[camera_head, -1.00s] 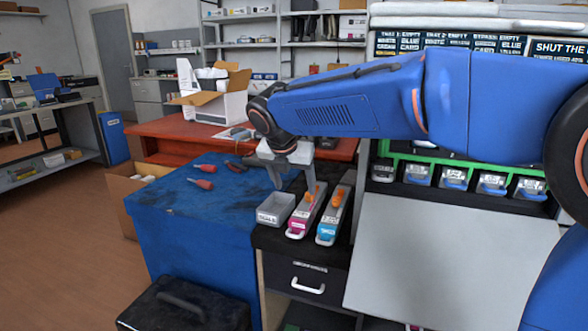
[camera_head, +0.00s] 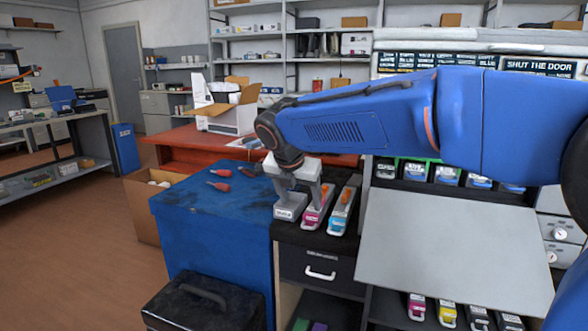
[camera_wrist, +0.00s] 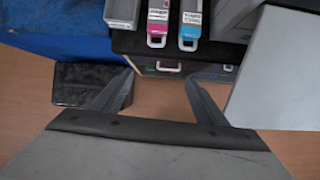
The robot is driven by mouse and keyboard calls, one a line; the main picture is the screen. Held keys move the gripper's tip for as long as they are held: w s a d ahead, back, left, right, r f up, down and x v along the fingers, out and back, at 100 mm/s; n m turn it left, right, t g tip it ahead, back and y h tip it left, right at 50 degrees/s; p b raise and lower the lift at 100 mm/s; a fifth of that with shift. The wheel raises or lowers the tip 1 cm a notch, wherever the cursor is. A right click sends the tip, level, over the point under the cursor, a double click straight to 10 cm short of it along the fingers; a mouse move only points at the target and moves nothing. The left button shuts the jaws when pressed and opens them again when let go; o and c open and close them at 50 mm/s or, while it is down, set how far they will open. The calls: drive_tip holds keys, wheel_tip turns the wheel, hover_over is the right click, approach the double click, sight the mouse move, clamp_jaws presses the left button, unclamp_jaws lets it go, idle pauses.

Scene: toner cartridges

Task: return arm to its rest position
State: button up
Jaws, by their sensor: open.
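My gripper (camera_head: 301,190) is open and empty at the end of my blue arm. In the head view it hangs over the black drawer unit, in front of part of the grey tray (camera_head: 289,212) and the magenta cartridge (camera_head: 312,218). In the wrist view its two fingers (camera_wrist: 160,82) are spread with nothing between them. The grey tray (camera_wrist: 122,12), magenta cartridge (camera_wrist: 158,22) and cyan cartridge (camera_wrist: 190,25) lie beyond the fingertips there. The cyan cartridge also shows in the head view (camera_head: 337,222).
A blue cabinet (camera_head: 215,238) with screwdrivers on top stands left of the drawer unit (camera_head: 318,270). A black case (camera_head: 200,305) is in front. A slanted pale panel (camera_head: 455,245) and a rack of cartridges are at right. Open floor (camera_head: 75,260) lies at left.

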drive_tip(key=s+d+f+m, duration=0.3)
drive_tip(key=s+d+m, duration=1.1)
drive_tip(key=d, duration=0.5)
drive_tip(key=s+d+f+m+y, duration=0.1)
drive_tip(key=s+d+f+m, duration=0.3)
drive_tip(key=s+m, duration=0.4)
drive_tip(key=s+d+f+m, duration=0.4)
drive_tip(key=s+f+m, duration=0.2)
drive_tip(key=s+m, duration=0.3)
drive_tip(key=shift+s+d+y, duration=0.2)
drive_tip(key=shift+s+y, duration=0.2)
drive_tip(key=shift+s, duration=0.6)
